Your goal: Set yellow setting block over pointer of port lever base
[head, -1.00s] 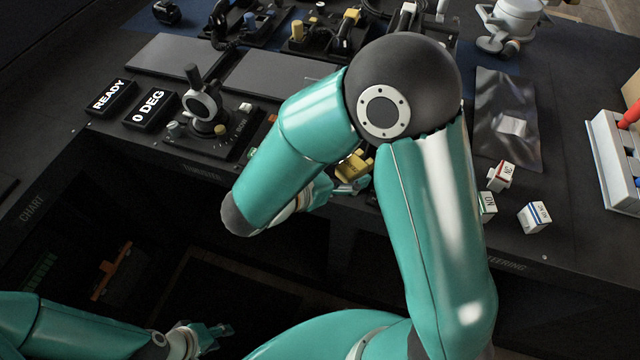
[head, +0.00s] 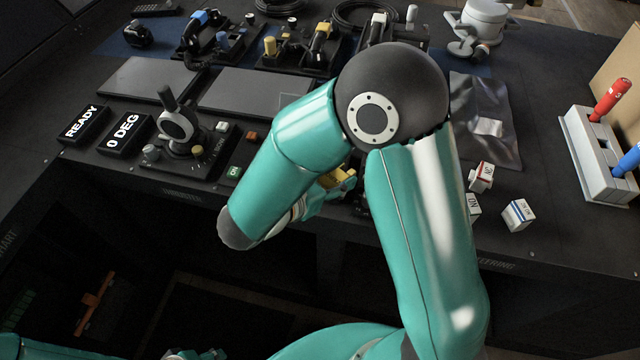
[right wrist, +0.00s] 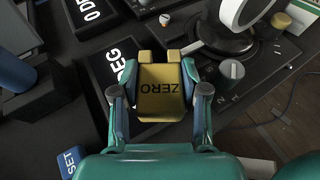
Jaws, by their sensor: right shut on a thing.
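The yellow setting block (right wrist: 160,88), marked ZERO upside down, is between the two fingers of my right gripper (right wrist: 160,100) in the right wrist view. In the head view the block (head: 340,178) shows beside my right gripper (head: 318,194), partly behind my arm. A lever base (head: 190,160) with an upright black lever and a ring stands left of it, apart from the block. In the right wrist view a dark lever base (right wrist: 240,75) with a ring lies just right of the block; its pointer is not clear. Only a sliver of my left gripper (head: 195,354) shows at the bottom edge.
READY (head: 83,124) and 0 DEG (head: 125,133) displays stand left of the lever base. Grey flat panels (head: 255,92) lie behind. White blocks (head: 517,214) and a pen holder (head: 590,150) are at the right. My right arm hides the middle of the console.

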